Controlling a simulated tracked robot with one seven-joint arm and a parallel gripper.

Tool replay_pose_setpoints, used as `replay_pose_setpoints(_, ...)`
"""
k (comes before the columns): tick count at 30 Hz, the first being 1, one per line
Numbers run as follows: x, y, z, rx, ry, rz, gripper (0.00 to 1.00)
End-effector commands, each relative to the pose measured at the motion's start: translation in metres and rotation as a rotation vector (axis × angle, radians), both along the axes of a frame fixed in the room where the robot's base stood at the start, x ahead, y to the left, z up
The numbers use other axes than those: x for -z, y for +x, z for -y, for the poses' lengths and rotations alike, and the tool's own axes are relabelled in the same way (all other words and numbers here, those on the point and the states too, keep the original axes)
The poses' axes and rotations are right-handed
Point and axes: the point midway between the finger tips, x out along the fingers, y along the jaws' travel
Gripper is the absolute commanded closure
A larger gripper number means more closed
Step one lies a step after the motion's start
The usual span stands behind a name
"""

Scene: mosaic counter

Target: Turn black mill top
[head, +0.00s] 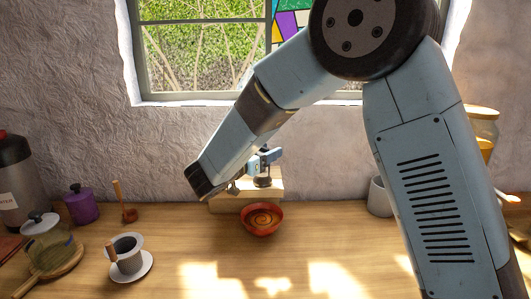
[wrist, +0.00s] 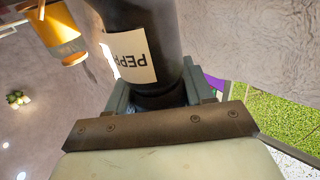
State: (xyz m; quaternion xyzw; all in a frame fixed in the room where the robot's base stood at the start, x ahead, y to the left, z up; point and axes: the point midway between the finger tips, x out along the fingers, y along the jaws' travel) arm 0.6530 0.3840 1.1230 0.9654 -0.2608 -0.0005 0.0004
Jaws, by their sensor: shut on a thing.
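The black mill (wrist: 165,35) fills the upper middle of the wrist view. Its pale label with "PEPP" letters appears upside down. My gripper (wrist: 160,92) is shut on the mill, one finger on each side of its dark end nearest the wrist. In the head view the mill (head: 262,181) is small and dark, standing on a light wooden block (head: 230,207) against the wall. My gripper (head: 263,158) is at its upper end there. My forearm hides the area left of it, and the gripper's mount hides part of the mill's end in the wrist view.
A red-brown bowl (head: 262,219) stands just in front of the block. A grey cup (head: 380,197) is to the right. A white cup on a saucer (head: 143,274), a purple jar (head: 79,205) and a glass pot (head: 48,243) are at left. The front middle counter is clear.

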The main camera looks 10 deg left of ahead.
Motion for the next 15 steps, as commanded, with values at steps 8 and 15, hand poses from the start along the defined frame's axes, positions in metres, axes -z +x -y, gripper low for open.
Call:
replay_pose_setpoints(8, -0.0003, 0.0003, 0.0003, 0.000, 0.001, 0.001, 0.28)
replay_pose_setpoints(15, -0.0002, 0.0002, 0.0003, 0.000, 0.001, 0.001, 0.27)
